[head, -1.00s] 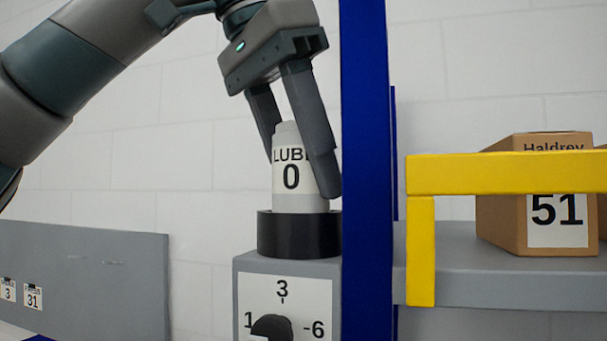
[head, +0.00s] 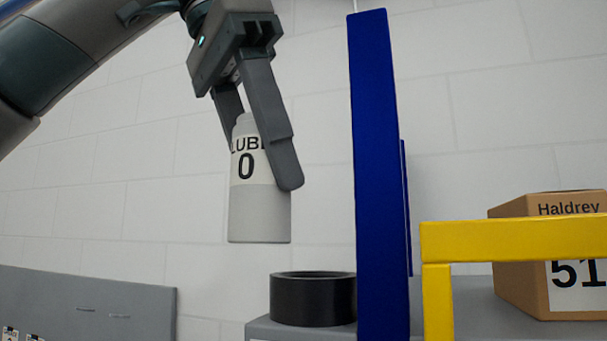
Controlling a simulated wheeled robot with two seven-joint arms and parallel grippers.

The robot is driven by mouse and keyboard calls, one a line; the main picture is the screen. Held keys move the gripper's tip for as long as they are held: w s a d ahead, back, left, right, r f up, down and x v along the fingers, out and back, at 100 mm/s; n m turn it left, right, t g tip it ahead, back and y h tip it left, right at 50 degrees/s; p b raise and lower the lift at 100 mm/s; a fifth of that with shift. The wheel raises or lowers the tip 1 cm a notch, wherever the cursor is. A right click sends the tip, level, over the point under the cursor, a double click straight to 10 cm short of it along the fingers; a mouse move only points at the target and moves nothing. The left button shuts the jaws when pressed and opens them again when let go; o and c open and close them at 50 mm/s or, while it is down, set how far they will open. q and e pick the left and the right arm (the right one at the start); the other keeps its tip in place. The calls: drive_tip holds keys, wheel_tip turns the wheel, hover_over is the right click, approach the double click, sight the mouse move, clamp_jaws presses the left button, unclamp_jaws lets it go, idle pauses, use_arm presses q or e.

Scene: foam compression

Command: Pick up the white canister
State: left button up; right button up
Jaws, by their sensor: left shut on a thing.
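The white canister (head: 258,212) has a label reading "LUB…" and "0", partly covered by a finger. My left gripper (head: 256,165) is shut on it, one finger on each side. The canister hangs nearly upright in the air, up and to the left of the black ring-shaped holder (head: 312,300), and is clear of it. The holder sits on a grey box (head: 262,330) at the bottom of the view. My right gripper is not in view.
A blue upright post (head: 378,180) stands just right of the canister and holder. Right of it are a yellow rail (head: 520,240) and a cardboard box (head: 570,290) marked "Haldrey" and "51". A grey panel (head: 100,300) is at lower left.

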use_arm(q)
drive_tip(key=s+a, duration=0.6)
drive_tip(key=a, duration=0.4)
drive_tip(key=shift+s, duration=0.4)
drive_tip(key=shift+a, duration=0.1)
